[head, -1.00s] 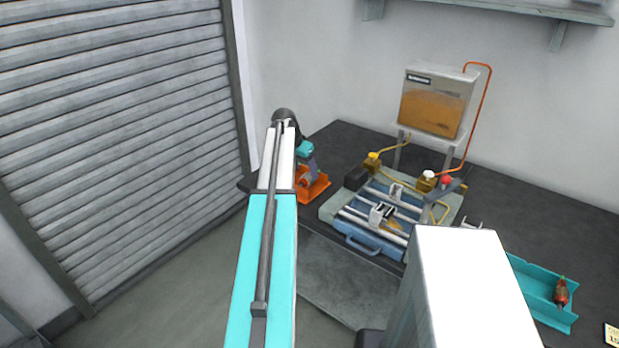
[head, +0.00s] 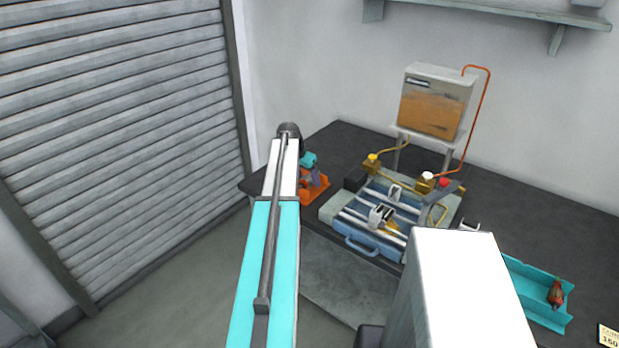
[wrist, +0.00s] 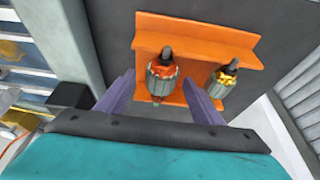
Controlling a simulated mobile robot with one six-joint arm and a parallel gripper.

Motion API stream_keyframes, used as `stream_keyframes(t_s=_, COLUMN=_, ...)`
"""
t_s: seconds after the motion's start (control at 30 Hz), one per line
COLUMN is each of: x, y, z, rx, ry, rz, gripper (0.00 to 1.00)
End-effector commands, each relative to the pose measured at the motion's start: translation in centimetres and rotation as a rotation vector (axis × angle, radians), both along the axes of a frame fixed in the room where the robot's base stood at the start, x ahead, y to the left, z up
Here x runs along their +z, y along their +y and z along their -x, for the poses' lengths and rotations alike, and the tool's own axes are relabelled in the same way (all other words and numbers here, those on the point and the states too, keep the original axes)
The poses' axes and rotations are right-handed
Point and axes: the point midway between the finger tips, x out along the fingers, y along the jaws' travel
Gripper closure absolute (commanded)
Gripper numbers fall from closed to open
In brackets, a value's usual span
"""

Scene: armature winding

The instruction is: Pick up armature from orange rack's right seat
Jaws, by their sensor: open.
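The orange rack (wrist: 196,34) holds two armatures side by side in the wrist view. One armature (wrist: 161,82), with red-orange windings and a dark shaft end, sits in the picture-left seat. The other armature (wrist: 224,82), with yellow windings, sits in the picture-right seat. My gripper (wrist: 158,78) is open, its two purple-grey fingers on either side of the red-wound armature, with gaps showing. Whether the fingertips are level with it is hard to tell. In the head view the orange rack (head: 318,191) is partly hidden by my arm, and my gripper (head: 311,177) is over it.
The blue winding machine (head: 365,238) stands right of the rack on the dark bench (head: 345,136). A teal tray (head: 528,275) with a red part (head: 556,292) lies at the right. A supply box (head: 432,103) stands behind. A roller shutter (head: 110,130) is at the left.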

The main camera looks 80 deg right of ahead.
Motion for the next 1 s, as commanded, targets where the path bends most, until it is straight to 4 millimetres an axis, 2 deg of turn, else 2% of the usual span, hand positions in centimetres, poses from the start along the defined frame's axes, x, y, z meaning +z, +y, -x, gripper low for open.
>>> stream_keyframes(t_s=0.2, x=-0.88, y=-0.33, z=0.22, rx=-0.001, ry=0.0, rz=0.0, gripper=0.39)
stream_keyframes(t_s=0.73, x=-0.92, y=-0.32, z=0.26, rx=-0.001, ry=0.0, rz=0.0, gripper=0.39)
stream_keyframes(t_s=1.0, x=-0.92, y=-0.3, z=0.31, rx=-0.001, ry=0.0, rz=0.0, gripper=0.85)
